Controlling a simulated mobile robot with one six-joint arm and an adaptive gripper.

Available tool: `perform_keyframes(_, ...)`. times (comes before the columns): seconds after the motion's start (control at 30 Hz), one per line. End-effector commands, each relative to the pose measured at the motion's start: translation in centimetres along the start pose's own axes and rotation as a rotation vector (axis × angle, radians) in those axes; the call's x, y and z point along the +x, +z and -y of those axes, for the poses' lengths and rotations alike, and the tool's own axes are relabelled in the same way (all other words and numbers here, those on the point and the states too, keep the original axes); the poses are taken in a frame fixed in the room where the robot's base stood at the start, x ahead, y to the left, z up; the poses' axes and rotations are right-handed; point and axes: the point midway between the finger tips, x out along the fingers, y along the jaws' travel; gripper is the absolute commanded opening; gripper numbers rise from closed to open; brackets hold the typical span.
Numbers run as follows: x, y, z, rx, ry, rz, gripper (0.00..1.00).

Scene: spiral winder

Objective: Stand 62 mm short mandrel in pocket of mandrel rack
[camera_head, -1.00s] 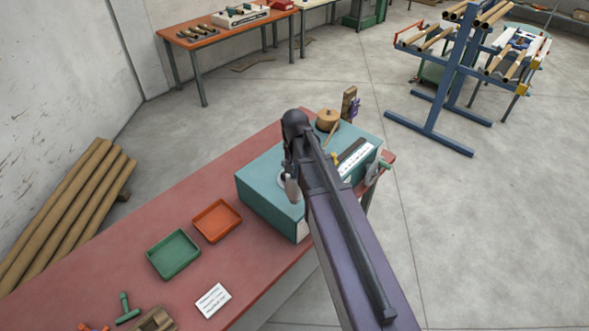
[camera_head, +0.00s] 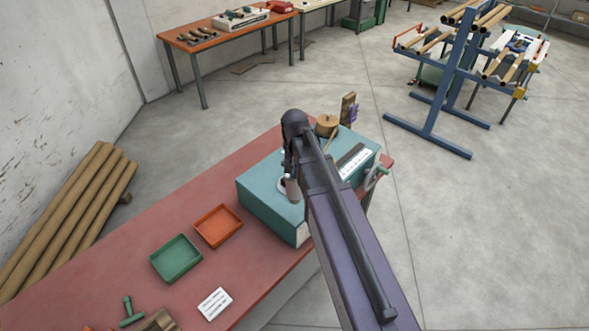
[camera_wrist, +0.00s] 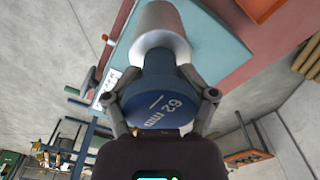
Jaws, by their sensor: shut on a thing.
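The 62 mm short mandrel is a silver cylinder (camera_wrist: 162,38) with a blue round head (camera_wrist: 160,98) marked "62 mm". My gripper (camera_wrist: 163,103) is shut on the blue head, one finger on each side. In the head view my gripper (camera_head: 290,162) is over the left part of the teal machine box (camera_head: 268,205), and the silver mandrel body (camera_head: 292,188) hangs below it, close to the box top. I cannot tell whether it touches the box. My arm hides part of the box. I cannot surely pick out the mandrel rack.
The red bench (camera_head: 205,180) bears an orange tray (camera_head: 218,227), a green tray (camera_head: 175,258), a white card (camera_head: 215,304) and a wooden block (camera_head: 155,322). Open floor lies right.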

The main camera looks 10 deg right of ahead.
Motion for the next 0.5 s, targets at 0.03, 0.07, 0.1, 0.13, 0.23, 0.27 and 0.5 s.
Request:
perform_keyframes(0.03, -0.5, 0.0, 0.0, 0.000, 0.000, 0.000, 0.06)
perform_keyframes(0.07, -0.6, 0.0, 0.0, 0.000, 0.000, 0.000, 0.06)
perform_keyframes(0.1, -0.7, 0.0, 0.0, 0.000, 0.000, 0.000, 0.06)
perform_keyframes(0.13, -0.9, 0.0, 0.0, 0.000, 0.000, 0.000, 0.06)
perform_keyframes(0.23, -1.2, 0.0, 0.0, 0.000, 0.000, 0.000, 0.06)
perform_keyframes(0.27, -1.3, 0.0, 0.0, 0.000, 0.000, 0.000, 0.06)
perform_keyframes(0.5, -1.5, 0.0, 0.0, 0.000, 0.000, 0.000, 0.06)
